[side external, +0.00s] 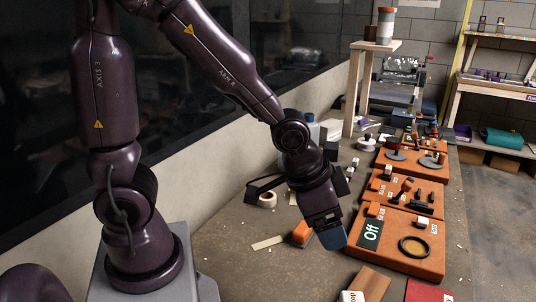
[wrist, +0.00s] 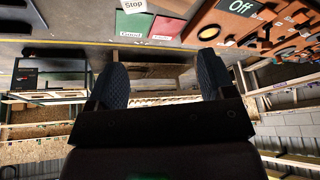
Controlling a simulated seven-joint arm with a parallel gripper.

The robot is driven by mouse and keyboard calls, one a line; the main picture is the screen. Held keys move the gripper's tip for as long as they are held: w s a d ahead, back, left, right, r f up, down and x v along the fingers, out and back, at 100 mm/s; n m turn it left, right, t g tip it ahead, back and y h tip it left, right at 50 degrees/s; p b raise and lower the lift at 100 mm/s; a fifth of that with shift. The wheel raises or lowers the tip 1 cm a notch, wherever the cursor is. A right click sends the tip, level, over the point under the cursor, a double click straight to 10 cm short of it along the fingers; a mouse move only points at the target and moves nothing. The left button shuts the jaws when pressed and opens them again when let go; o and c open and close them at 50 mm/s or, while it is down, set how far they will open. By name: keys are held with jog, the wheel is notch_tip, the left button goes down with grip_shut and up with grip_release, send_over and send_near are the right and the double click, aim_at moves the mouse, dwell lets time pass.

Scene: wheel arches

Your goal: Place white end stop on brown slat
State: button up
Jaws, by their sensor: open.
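A brown slat-like piece (side external: 373,279) lies at the bottom edge of the side external view. A white piece with dark lettering (side external: 352,296) is at its near end, cut off by the frame. A white "Stop" piece (wrist: 132,4) shows at the top of the wrist view, also cut off. I cannot tell whether either is the white end stop. My gripper (side external: 331,238) points down above the table, behind the brown piece. In the wrist view my gripper (wrist: 162,82) has its two dark fingers wide apart with nothing between them.
An orange block (side external: 302,232) lies beside my gripper. Orange boards with knobs and a green "Off" plate (side external: 370,233) line the table's right side. A red panel (side external: 425,292) is at the front. Bare table (side external: 240,275) lies to the left.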

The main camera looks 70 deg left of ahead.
jog(key=s+a+r+n, duration=0.3)
jog(key=s+a+r, duration=0.3)
jog(key=s+r, duration=0.4)
notch_tip(320, 180, up, 2)
jog(key=shift+r+t+y, duration=0.2)
jog(key=shift+t+y, duration=0.2)
